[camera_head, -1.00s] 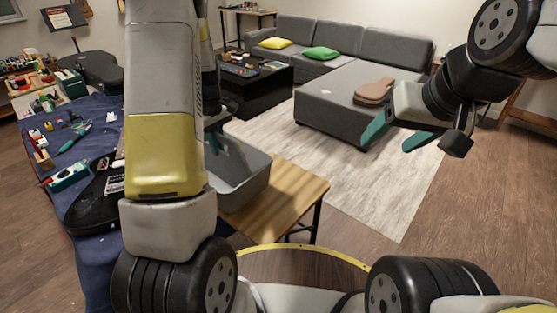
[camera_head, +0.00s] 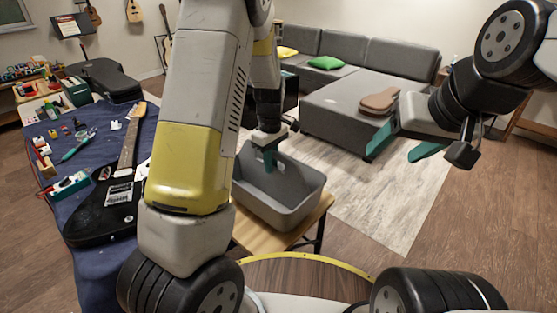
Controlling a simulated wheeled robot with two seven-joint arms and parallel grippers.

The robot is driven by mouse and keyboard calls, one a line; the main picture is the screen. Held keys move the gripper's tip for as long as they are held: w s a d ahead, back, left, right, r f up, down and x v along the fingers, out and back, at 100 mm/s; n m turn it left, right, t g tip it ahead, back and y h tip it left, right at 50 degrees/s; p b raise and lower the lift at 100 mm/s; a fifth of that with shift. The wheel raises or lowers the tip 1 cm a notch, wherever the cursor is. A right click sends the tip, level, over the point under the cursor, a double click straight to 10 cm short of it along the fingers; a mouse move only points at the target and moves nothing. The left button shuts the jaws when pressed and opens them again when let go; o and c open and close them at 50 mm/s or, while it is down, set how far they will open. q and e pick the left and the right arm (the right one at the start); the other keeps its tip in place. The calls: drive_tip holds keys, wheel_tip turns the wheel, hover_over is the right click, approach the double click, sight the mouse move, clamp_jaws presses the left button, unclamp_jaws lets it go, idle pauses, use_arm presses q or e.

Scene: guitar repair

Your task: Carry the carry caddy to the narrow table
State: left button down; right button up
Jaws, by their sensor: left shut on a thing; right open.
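The carry caddy appears to be the grey open-topped bin (camera_head: 285,205), upright in the middle of the view. My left arm hides the bin's left end. The bin is over a small wooden-topped table (camera_head: 262,238), whose near edge and right corner show; I cannot tell whether it rests on the top or hangs just above. My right gripper (camera_head: 397,147) is open and empty at the right, away from the bin.
A workbench with a blue cloth (camera_head: 92,165) is at the left, bearing a black electric guitar (camera_head: 95,212) and small tools. Pale rug (camera_head: 385,205) and open floor lie to the right.

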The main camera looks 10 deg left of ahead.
use_arm(q)
drive_tip(key=shift+d+f, duration=0.15)
drive_tip(key=shift+f, duration=1.6)
drive_tip(key=c, duration=1.5)
unclamp_jaws()
drive_tip(key=shift+f, duration=0.1)
wheel_tip(320, 180, up, 11)
drive_tip(key=shift+r, duration=0.75)
drive_tip(key=shift+s+a+r+m+t+h, duration=0.35)
drive_tip(key=shift+s+r+m+t, duration=0.7)
drive_tip(key=shift+s+r+m, duration=2.05)
drive_tip(key=shift+s+a+r+m+t+h, duration=0.4)
drive_tip(key=shift+s+r+m+t, duration=1.1)
drive_tip(key=shift+s, duration=3.25)
drive_tip(key=shift+s+a+r+m+t+h, duration=0.45)
drive_tip(key=shift+s+r+m, duration=0.85)
drive_tip(key=shift+s+r, duration=2.2)
